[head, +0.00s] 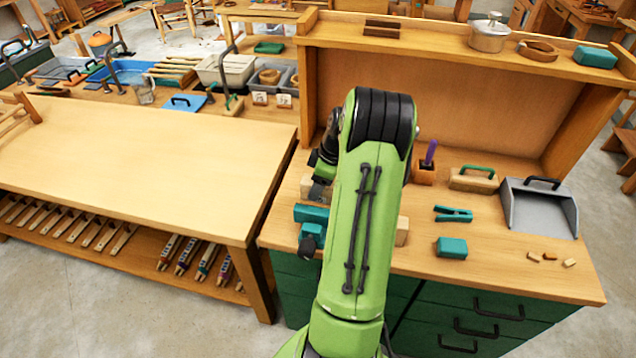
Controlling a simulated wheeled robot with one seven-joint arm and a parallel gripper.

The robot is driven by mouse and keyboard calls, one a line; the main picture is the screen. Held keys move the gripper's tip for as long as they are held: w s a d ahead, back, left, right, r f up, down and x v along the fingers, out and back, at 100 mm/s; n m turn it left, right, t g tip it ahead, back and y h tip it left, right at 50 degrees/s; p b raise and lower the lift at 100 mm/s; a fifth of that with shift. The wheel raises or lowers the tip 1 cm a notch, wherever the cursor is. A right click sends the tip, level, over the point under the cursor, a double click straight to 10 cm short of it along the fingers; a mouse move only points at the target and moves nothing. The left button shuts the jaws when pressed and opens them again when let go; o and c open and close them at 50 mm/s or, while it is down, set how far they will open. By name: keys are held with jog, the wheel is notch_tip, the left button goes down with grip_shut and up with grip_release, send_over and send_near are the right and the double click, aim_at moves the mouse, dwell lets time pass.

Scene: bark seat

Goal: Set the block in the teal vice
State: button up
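The teal vice (311,214) stands near the left front edge of the green-drawered bench, partly hidden behind my green arm. A darker teal part (311,239) shows just in front of it. My gripper (319,190) points down behind the vice, left of my arm, and is mostly hidden. A pale wooden piece (306,187) shows right at my gripper; I cannot tell whether it is the block or whether it is held. Another pale wooden piece (402,231) sticks out to the right of my arm, mostly hidden.
On the bench right of my arm are a teal clamp (453,214), a teal box (452,248), a wooden-based brush (473,180), a grey dustpan (540,208) and small wood scraps (549,257). A raised shelf (440,35) closes the back. A bare table (140,165) stands left.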

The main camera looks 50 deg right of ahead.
jog(key=shift+o, duration=1.4)
jog(key=p+v, duration=0.3)
jog(key=v, duration=1)
jog(key=w+a+r+h, duration=0.1)
jog(key=w+a+r, duration=0.15)
jog(key=a, duration=0.45)
jog(key=w+a+r+m, duration=0.1)
jog(key=a+r, duration=0.2)
jog(key=a, duration=0.4)
jog(key=w+a+r+h, duration=0.1)
jog(key=a+r, duration=0.2)
jog(key=a, duration=0.4)
jog(key=s+a+m+t, duration=0.2)
jog(key=s+a+m, duration=0.1)
jog(key=s+a, duration=1)
jog(key=shift+s+a+m+y, duration=0.15)
jog(key=shift+a+m+y, duration=0.15)
jog(key=shift+a, duration=0.95)
